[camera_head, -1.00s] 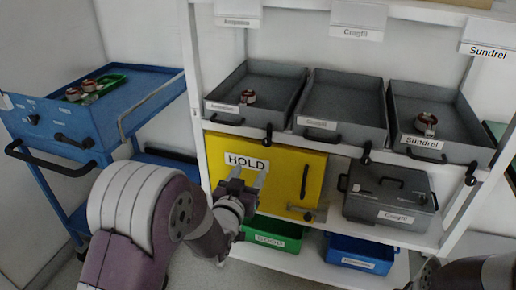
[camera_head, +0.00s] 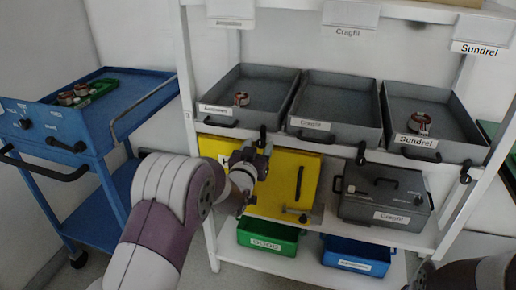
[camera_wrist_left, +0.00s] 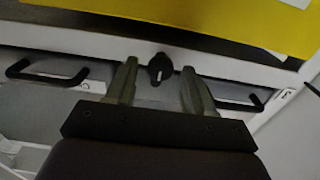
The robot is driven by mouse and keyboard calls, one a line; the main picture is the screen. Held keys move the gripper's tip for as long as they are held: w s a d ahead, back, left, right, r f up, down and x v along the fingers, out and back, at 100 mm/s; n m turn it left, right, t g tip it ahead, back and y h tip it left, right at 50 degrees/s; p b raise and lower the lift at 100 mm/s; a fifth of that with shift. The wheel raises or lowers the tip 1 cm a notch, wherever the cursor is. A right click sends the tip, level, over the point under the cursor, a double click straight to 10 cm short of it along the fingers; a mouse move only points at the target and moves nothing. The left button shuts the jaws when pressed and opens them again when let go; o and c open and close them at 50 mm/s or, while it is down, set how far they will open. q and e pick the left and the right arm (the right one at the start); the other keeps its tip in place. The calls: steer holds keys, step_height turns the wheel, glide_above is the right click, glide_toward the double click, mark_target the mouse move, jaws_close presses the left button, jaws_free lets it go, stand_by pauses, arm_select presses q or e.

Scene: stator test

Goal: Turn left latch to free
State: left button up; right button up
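The left latch (camera_head: 262,137) is a small black knob on the shelf edge, below the gap between the left and middle grey trays. In the left wrist view the latch (camera_wrist_left: 160,68) shows a small white mark and lies between my fingertips, apart from both. My left gripper (camera_head: 258,152) is open, with its fingers pointing up at the latch from just below; it also shows in the left wrist view (camera_wrist_left: 159,70). The gripper partly covers the latch in the head view. My right gripper is out of view; only part of that arm shows at bottom right.
A middle latch (camera_head: 361,153) and a right latch (camera_head: 466,172) sit along the same edge. Grey trays (camera_head: 341,90) are above. A grey case (camera_head: 375,208) is to the right.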

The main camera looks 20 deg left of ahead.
arm_select(q)
steer(key=c, duration=0.8)
steer(key=shift+c, duration=0.2)
steer(key=shift+n, duration=0.3)
steer(key=n+b, duration=0.1)
steer(key=n, duration=0.2)
steer(key=shift+a+f, duration=0.1)
steer(key=n+b, duration=0.1)
steer(key=n, duration=0.8)
steer(key=shift+n, duration=0.3)
steer(key=shift+f+n+b, duration=0.1)
steer(key=shift+n+b, duration=0.25)
steer(key=shift+n, duration=1.95)
